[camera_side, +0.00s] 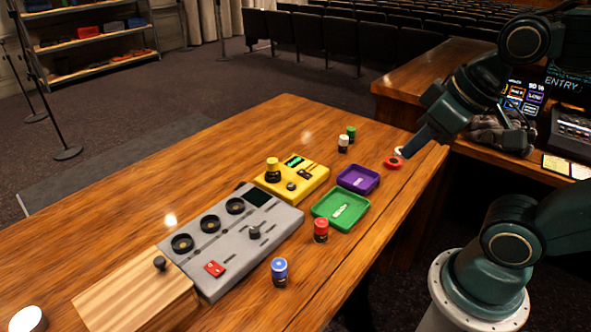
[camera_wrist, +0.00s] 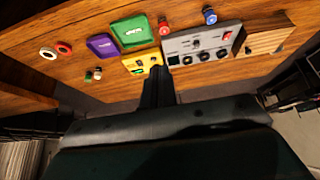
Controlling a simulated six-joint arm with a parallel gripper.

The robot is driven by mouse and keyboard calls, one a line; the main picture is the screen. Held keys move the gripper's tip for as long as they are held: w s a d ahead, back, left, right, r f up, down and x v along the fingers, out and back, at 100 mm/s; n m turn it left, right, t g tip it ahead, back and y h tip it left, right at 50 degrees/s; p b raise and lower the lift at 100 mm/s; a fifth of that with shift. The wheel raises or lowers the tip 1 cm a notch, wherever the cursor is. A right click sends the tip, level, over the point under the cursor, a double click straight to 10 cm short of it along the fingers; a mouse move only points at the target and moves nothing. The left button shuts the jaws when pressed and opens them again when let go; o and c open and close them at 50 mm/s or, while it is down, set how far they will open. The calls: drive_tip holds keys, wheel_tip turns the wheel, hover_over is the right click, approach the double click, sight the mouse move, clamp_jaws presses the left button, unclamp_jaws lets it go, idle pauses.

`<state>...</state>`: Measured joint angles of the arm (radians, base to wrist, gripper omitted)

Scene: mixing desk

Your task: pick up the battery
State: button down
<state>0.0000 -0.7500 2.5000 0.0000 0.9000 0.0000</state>
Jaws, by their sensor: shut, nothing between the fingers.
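No object is plainly recognisable as a battery. Small upright capped cylinders stand on the desk: a red one (camera_side: 321,230), a blue one (camera_side: 280,272), a white-topped one (camera_side: 343,144) and a green-topped one (camera_side: 351,133). I cannot tell whether one of them is the battery. The red cylinder (camera_wrist: 164,26) and blue cylinder (camera_wrist: 209,16) also show in the wrist view. My gripper (camera_side: 408,153) is shut and empty, raised near the desk's right edge in the side view. In the wrist view its fingers (camera_wrist: 157,73) overlap the yellow box.
A green tray (camera_side: 325,215) and a purple tray (camera_side: 347,188) lie beside the yellow box (camera_side: 309,180). A grey mixer (camera_side: 217,258) adjoins a wooden block (camera_side: 130,295). A red ring (camera_side: 393,162) lies near the right edge.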

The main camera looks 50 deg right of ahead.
drive_tip(key=c, duration=1)
unclamp_jaws()
